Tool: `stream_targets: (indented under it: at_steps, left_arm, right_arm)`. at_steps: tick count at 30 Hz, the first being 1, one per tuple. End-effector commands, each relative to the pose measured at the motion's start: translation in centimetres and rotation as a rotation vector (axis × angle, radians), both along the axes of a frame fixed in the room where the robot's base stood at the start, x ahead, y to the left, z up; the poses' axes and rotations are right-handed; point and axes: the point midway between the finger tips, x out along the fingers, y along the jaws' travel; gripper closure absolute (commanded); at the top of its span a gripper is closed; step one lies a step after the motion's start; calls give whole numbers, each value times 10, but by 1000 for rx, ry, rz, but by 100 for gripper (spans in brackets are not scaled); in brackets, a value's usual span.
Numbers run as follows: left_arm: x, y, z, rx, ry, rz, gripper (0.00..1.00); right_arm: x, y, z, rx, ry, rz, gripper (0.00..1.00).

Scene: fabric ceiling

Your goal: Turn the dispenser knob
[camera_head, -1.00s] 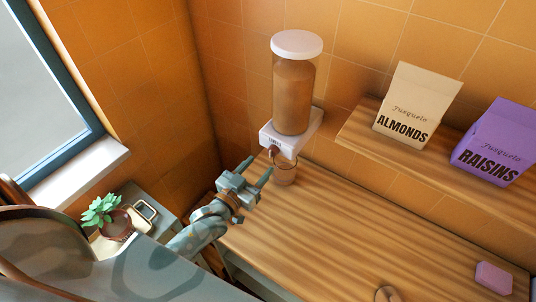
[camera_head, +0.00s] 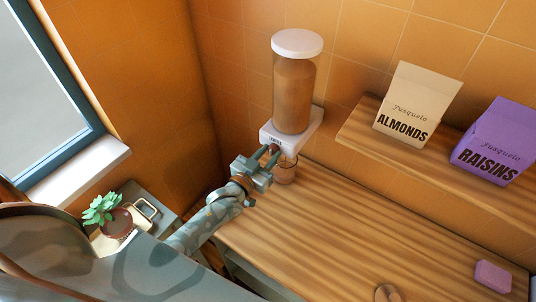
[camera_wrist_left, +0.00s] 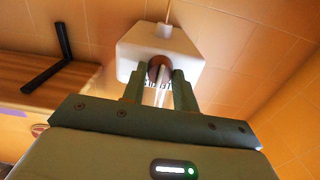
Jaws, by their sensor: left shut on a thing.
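The dispenser (camera_head: 294,95) is a clear cylinder with brown contents, a white lid and a white base, mounted on the tiled wall. Its brown round knob (camera_wrist_left: 158,70) sits on the front of the white base (camera_wrist_left: 160,42). My left gripper (camera_head: 265,156) is at the base front, with its two fingers on either side of the knob, shut on it; the left wrist view shows the fingers (camera_wrist_left: 158,88) too. A small glass (camera_head: 286,172) stands on the wooden counter below the dispenser, partly hidden by the gripper. My right gripper is not in view.
A wooden shelf (camera_head: 358,126) on the right holds an almonds box (camera_head: 412,105) and a purple raisins box (camera_head: 494,145). A pink block (camera_head: 493,276) lies on the counter (camera_head: 340,235), which is mostly clear. A potted plant (camera_head: 113,220) stands at left.

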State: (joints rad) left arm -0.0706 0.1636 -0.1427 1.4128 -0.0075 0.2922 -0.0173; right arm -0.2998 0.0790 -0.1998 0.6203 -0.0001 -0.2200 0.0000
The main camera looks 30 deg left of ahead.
Motion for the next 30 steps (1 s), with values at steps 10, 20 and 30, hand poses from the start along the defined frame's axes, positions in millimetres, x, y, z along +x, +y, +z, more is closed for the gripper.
stream_targets:
  at_steps: [10,20,30]
  left_arm:
    - [0,-1,0,449,-64,1,94]
    - [0,-1,0,450,-64,0,49]
    - [-4,0,0,450,-63,0,49]
  right_arm:
    - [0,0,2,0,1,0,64]
    - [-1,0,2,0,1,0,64]
    - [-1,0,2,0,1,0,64]
